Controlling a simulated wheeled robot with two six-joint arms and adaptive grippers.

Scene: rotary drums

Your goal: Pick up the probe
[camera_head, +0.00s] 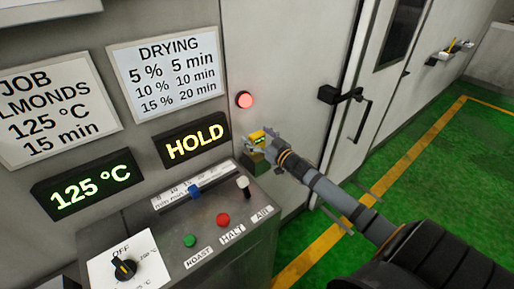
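A small yellow object (257,136), which looks like the probe, is at the fingers of my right gripper (263,145), beside the control panel's far right corner. The fingers overlap it in the picture, and I cannot tell whether they are closed on it. A dark green block (256,164), perhaps a holder, is just below it on the wall. The lower part of the yellow object is hidden. My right arm comes in from the lower right. My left gripper is not in view.
The control panel (258,232) has a black knob (124,269), a blue slider (195,191), a white-topped lever (243,183), a green button (190,241) and a red button (223,220). The HOLD display (194,140) and a red lamp (244,99) are above. A door handle (352,96) is to the right. Green floor is open.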

